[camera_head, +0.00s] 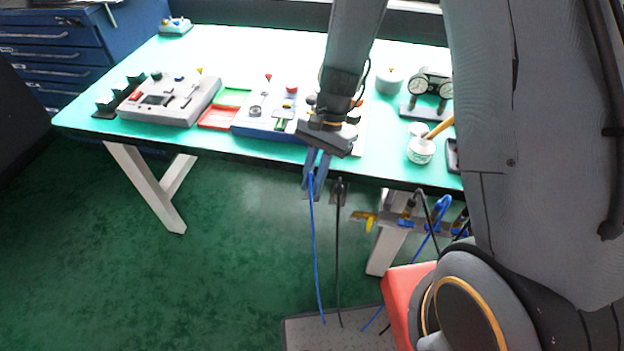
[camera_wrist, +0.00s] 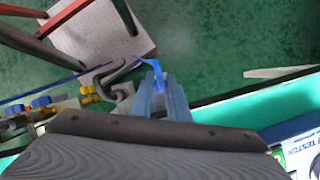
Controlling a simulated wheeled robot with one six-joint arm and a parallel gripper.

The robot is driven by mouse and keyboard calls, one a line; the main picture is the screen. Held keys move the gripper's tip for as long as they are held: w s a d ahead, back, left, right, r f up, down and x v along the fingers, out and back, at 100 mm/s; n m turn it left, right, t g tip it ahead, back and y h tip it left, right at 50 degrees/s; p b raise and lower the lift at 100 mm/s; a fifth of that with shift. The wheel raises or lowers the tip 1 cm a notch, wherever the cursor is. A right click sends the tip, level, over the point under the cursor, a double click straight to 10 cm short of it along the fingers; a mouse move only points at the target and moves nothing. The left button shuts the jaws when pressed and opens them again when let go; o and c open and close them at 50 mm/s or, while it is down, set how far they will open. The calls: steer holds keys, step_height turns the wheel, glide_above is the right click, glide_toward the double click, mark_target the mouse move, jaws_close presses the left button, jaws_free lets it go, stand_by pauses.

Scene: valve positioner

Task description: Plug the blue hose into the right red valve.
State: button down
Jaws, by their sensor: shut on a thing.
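My gripper (camera_head: 316,176) points down just off the front edge of the table, its blue fingers shut on the upper end of the blue hose (camera_head: 316,250). The hose hangs from the fingers towards a grey base plate on the floor. In the wrist view my gripper (camera_wrist: 162,98) holds the blue hose (camera_wrist: 146,62) between its fingertips; the hose end is mostly hidden by the fingers. A valve rail (camera_head: 385,222) with yellow and blue parts is under the table edge, right of my gripper and apart from it. I cannot make out a red valve on it.
A black hose (camera_head: 338,250) hangs from a holder close to the right of my gripper. A red block (camera_head: 407,285) stands below the rail near the grey base plate (camera_head: 305,335). The green table (camera_head: 280,50) carries a blue tester box (camera_head: 262,122). The floor on the left is clear.

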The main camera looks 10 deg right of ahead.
steer(key=shift+r+p, duration=0.95)
steer(key=shift+r, duration=0.1)
stand_by(0.8)
steer(key=shift+r+p, duration=1.8)
steer(key=shift+r, duration=0.15)
